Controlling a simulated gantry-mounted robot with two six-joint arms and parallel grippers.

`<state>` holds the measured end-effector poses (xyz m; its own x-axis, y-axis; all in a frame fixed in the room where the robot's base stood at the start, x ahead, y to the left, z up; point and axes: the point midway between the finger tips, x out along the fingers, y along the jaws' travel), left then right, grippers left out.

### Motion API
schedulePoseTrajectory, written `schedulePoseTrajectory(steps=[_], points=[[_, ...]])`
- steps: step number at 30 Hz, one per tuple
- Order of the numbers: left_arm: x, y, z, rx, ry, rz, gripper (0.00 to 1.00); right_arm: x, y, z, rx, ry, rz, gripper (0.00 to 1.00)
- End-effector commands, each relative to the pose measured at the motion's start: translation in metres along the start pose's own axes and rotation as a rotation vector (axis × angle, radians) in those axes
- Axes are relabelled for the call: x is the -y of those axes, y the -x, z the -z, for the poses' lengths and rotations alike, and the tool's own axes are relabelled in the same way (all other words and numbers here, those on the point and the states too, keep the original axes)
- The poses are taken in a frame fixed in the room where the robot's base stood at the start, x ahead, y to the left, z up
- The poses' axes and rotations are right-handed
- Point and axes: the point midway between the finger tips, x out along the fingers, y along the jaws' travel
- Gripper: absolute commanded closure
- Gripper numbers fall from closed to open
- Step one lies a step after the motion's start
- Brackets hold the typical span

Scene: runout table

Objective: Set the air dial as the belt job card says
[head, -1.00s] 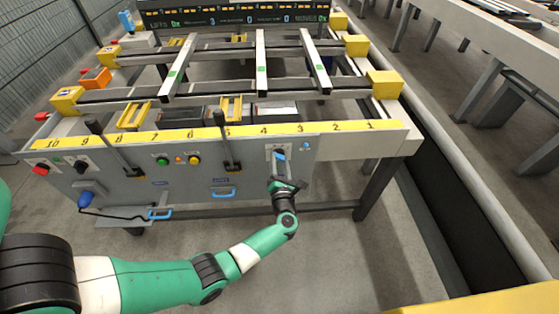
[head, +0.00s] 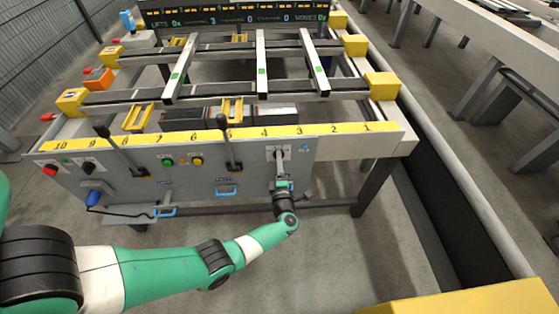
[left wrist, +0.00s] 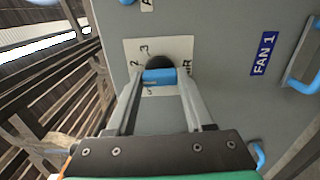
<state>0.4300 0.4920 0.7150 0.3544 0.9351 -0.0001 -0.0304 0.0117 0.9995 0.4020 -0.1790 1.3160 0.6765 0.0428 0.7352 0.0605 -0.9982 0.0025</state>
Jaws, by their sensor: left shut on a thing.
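The air dial (left wrist: 158,63) is a dark round knob with a blue grip bar (left wrist: 159,77), on a white plate (left wrist: 132,52) on the grey front panel. The digits 2 and 3 and part of the word AIR show on the plate. My left gripper (left wrist: 160,80) is shut on the dial's blue bar, one finger at each end. The bar lies nearly level in the left wrist view. In the head view my left gripper (head: 281,163) reaches the dial plate (head: 270,153) from below and hides much of the dial. I cannot make out a job card. My right gripper is not in view.
A blue handle (left wrist: 303,70) and a FAN 1 label (left wrist: 263,53) are right of the dial in the left wrist view. Two black levers (head: 231,150) stand up from the panel. A yellow numbered strip (head: 210,137) runs along its top. A display (head: 235,14) is at the back.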

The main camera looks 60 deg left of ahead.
Motion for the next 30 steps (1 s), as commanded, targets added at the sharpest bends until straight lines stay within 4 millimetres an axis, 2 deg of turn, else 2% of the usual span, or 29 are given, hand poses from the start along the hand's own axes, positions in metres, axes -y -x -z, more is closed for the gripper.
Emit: schedulePoseTrajectory(steps=[6,15,30], points=[[-0.0017,-0.0002,-0.0002,-0.001,-0.174,0.000,1.00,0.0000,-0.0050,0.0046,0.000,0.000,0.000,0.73],[-0.0010,-0.0001,-0.0002,0.000,-0.332,-0.001,1.00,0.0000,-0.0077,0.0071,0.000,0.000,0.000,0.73],[-0.0004,-0.0001,-0.0001,0.000,-0.383,-0.001,1.00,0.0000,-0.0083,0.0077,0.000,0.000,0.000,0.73]])
